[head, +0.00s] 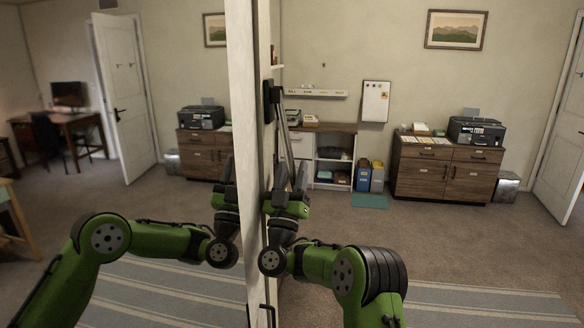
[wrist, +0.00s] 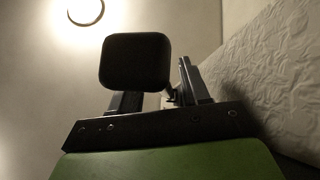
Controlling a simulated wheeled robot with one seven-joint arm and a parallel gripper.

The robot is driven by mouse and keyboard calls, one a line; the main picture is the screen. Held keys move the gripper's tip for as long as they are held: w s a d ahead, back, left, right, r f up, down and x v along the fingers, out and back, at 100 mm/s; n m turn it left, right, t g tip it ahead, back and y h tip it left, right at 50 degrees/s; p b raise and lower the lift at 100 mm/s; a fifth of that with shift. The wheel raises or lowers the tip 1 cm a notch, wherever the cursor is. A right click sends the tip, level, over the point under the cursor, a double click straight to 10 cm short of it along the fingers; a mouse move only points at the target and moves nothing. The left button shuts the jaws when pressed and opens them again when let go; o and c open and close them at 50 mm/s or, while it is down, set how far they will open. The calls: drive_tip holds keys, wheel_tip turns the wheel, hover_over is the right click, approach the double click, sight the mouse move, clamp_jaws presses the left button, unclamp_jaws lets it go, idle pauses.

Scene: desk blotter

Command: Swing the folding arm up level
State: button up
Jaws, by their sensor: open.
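The folding arm (head: 283,130) is a thin grey bar hanging steeply down from a dark mount (head: 268,100) on the pale upright panel. Its lower end runs down to my gripper (head: 291,172), which points upward below the mount. The jaws are open. In the wrist view, my gripper (wrist: 158,98) has its dark fingers apart, and a black rounded block (wrist: 135,60) covers much of the left finger. I cannot tell whether the block is part of the folding arm, or whether the fingers touch the bar.
A tall pale panel edge (head: 240,60) stands close on the left, with a mirror-like surface reflecting my arm and the room. A wooden cabinet (head: 448,175) with a printer (head: 477,131) stands at the back right.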

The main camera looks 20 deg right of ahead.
drive_tip(key=shift+f, duration=0.1)
drive_tip(key=shift+c, duration=0.2)
clamp_jaws()
drive_tip(key=shift+s+d, duration=0.1)
drive_tip(key=shift+s+d+n+t+y+b, duration=0.35)
drive_tip(key=shift+n+t+y, duration=0.25)
drive_tip(key=shift+n+y, duration=0.25)
drive_tip(key=s+d+r+n+t+y+b, duration=0.2)
drive_tip(key=s+d+r+n+y+b, duration=0.3)
drive_tip(key=d+n+y+b, duration=0.6)
wheel_tip(320, 180, up, 14)
drive_tip(key=s+d+n+g+y+p, duration=0.1)
drive_tip(key=s+n+g+y+p, duration=0.2)
drive_tip(key=n+p, duration=1)
drive_tip(key=g+y+p, duration=0.1)
drive_tip(key=g+y, duration=0.1)
drive_tip(key=y, duration=0.1)
drive_tip(key=shift+r+y, duration=0.1)
drive_tip(key=shift+y, duration=0.15)
